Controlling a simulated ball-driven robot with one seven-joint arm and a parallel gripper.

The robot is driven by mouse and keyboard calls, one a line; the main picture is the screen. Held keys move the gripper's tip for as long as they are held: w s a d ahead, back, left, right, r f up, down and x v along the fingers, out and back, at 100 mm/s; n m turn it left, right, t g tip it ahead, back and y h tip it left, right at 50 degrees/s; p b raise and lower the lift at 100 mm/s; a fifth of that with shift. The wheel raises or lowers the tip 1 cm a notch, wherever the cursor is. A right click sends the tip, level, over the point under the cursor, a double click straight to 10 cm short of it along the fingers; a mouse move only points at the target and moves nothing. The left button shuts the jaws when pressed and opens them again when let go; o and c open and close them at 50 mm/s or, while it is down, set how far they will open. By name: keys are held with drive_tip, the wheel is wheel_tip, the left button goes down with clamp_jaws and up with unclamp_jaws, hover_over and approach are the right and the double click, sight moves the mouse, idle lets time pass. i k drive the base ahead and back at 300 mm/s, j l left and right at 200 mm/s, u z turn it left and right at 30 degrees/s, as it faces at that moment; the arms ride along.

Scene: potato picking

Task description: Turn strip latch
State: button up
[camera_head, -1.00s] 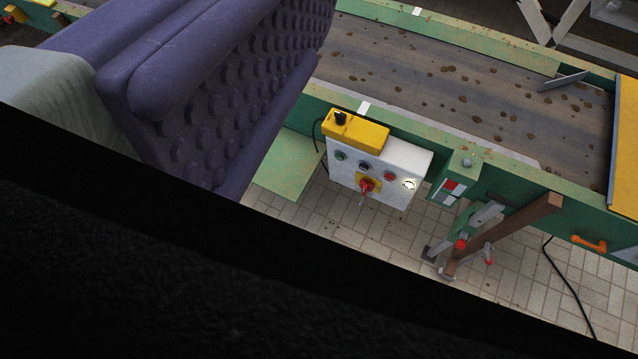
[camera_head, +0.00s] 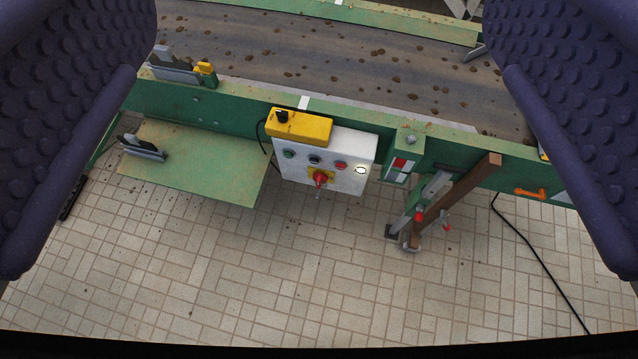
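My gripper (camera_head: 320,140) shows as two dark purple, studded finger pads at the left and right edges. They are wide apart with nothing between them at close range. No part is plainly recognisable as the strip latch. Candidates on the green conveyor frame (camera_head: 235,105) beyond my fingers are an orange handle (camera_head: 529,191) at right, lying along the frame side, a grey metal fitting (camera_head: 172,66) with a yellow part at upper left, and a similar grey fitting (camera_head: 143,148) on a green plate (camera_head: 195,165). My gripper touches none of them.
A white control box (camera_head: 345,180) with buttons, a red switch and a yellow top hangs on the frame. A brown wooden bar (camera_head: 455,200) leans beside a clamp-like stand. The soil-strewn belt (camera_head: 330,55) lies behind. A black cable (camera_head: 530,245) crosses the open tiled floor (camera_head: 280,265).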

sight(205, 68)
drive_tip(key=i+j, duration=0.4)
drive_tip(key=i+j+u, duration=0.15)
drive_tip(key=i+j, duration=0.25)
drive_tip(key=i, duration=0.15)
drive_tip(key=i+j, duration=0.35)
drive_tip(key=i+j+u, duration=0.15)
drive_tip(key=i+j, duration=0.15)
drive_tip(key=i, duration=0.3)
